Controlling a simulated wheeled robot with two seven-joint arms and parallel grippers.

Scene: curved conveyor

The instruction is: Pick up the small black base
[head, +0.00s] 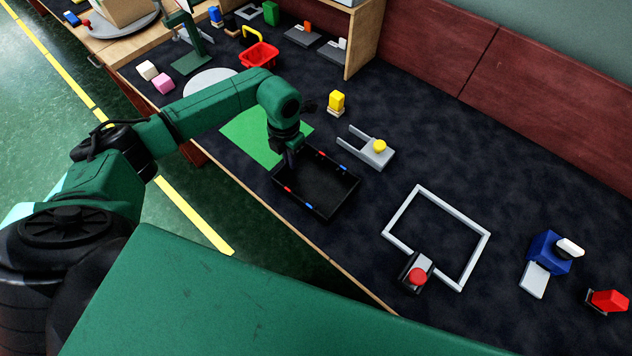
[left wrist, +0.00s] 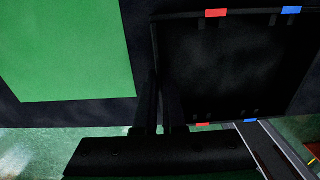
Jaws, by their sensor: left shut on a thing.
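The small black base (head: 318,188) looks like a shallow, open black tray with red and blue marks on its rim. It is beside the green mat, near the table's front edge. My left gripper (head: 291,162) points down at the tray's left wall. In the left wrist view, its fingers (left wrist: 160,100) straddle that wall and are shut on it; the tray's dark inside (left wrist: 230,65) fills the upper right. I cannot tell whether the tray is raised off the table. My right gripper is out of view.
The green mat (head: 252,135) lies left of the tray. A grey fork-shaped piece with a yellow knob (head: 378,151) and a yellow block (head: 336,100) stand behind. A white square frame (head: 461,208) and a red button (head: 418,276) are to the right. Dark table is clear between them.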

